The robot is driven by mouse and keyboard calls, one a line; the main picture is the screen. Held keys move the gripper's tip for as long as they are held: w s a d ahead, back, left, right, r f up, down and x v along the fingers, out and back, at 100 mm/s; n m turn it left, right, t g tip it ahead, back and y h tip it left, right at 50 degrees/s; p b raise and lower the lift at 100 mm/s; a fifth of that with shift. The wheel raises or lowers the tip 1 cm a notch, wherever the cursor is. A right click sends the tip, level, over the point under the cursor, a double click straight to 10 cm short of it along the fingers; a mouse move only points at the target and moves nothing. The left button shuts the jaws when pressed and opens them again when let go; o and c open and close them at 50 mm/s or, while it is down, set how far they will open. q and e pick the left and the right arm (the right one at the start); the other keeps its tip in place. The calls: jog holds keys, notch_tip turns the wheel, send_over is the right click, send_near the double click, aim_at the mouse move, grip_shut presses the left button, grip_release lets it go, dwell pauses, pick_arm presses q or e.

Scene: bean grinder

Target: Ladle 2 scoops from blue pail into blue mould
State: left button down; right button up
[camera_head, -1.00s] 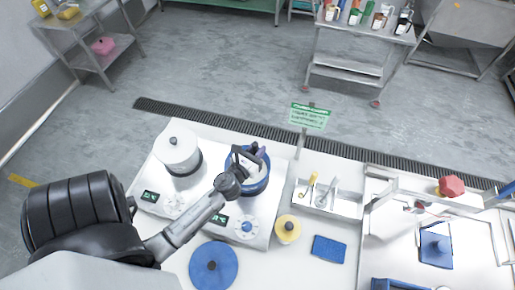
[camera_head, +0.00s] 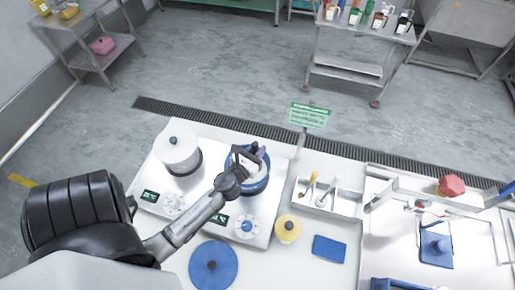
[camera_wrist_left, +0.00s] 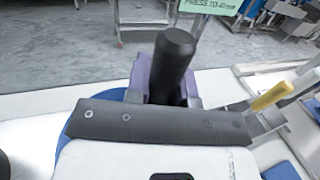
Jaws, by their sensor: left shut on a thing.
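The blue pail (camera_head: 262,186) stands on the right-hand scale pan, with a pale inside partly covered by my left gripper (camera_head: 258,152). That gripper is over the pail. In the left wrist view its purple-sided fingers (camera_wrist_left: 168,88) are shut on an upright dark handle (camera_wrist_left: 174,50), which I take to be the ladle's. The ladle's bowl is hidden. On the right, a blue square piece with a knob (camera_head: 436,249) lies on the bench; I cannot tell whether it is the blue mould. My right gripper cannot be made out.
A white pot (camera_head: 177,150) stands on the left scale. A blue round lid (camera_head: 213,267), a yellow lid (camera_head: 287,229) and a blue sponge-like block (camera_head: 329,249) lie in front. A divided tray (camera_head: 328,198) holds utensils. A red lump (camera_head: 451,186) sits at right.

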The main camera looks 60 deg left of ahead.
notch_tip(320, 180, up, 16)
jog(key=p, duration=1.5)
jog(key=shift+p, duration=0.4)
